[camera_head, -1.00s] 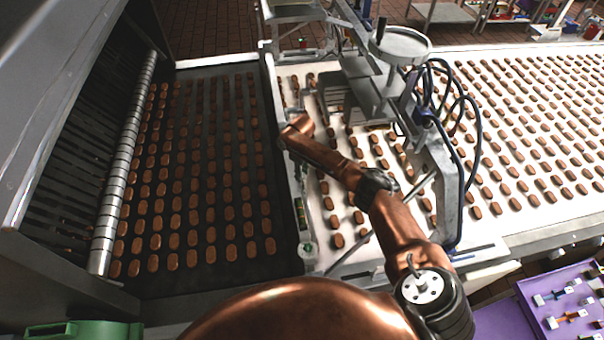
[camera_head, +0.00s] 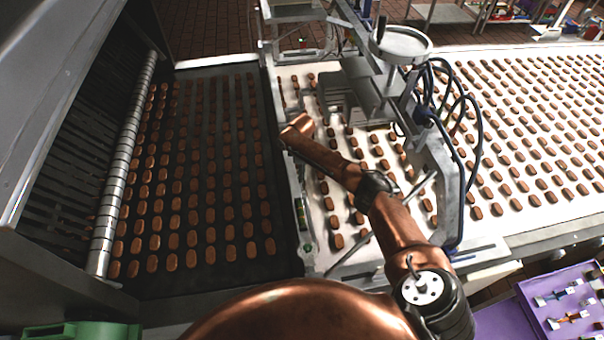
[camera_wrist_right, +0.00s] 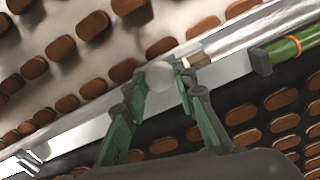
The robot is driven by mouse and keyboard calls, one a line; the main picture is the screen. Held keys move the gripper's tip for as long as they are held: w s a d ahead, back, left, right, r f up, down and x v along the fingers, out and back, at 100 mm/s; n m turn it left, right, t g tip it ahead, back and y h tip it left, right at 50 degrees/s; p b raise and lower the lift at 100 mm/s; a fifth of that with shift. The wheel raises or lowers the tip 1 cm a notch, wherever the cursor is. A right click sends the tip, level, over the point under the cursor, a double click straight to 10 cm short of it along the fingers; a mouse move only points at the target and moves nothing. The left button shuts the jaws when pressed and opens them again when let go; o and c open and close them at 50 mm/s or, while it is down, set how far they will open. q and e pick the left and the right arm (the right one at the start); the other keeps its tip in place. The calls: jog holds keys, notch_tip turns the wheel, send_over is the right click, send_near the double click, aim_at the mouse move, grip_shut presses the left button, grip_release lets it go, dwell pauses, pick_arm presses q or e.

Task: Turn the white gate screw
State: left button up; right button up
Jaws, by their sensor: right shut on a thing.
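The white gate screw (camera_wrist_right: 159,75) shows in the right wrist view as a small round white knob beside the metal rail of the conveyor. My right gripper (camera_wrist_right: 160,82) has its two green fingers closed on the screw, one fingertip at each side. In the head view my copper right arm reaches across the white belt to the rail, and its wrist end covers the screw and most of the gripper there. My left gripper is not in view.
A metal rail (camera_wrist_right: 85,118) runs between the white belt (camera_head: 525,100) and the dark belt (camera_head: 215,258), both carrying rows of brown biscuits. A metal machine frame with a round handwheel (camera_head: 404,44) stands close beyond my arm. A purple tray (camera_head: 532,312) is at lower right.

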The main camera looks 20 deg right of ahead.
jog(key=shift+f, duration=0.1)
jog(key=o, duration=1.2)
jog(key=shift+c, duration=0.2)
jog(key=shift+r, duration=4.05)
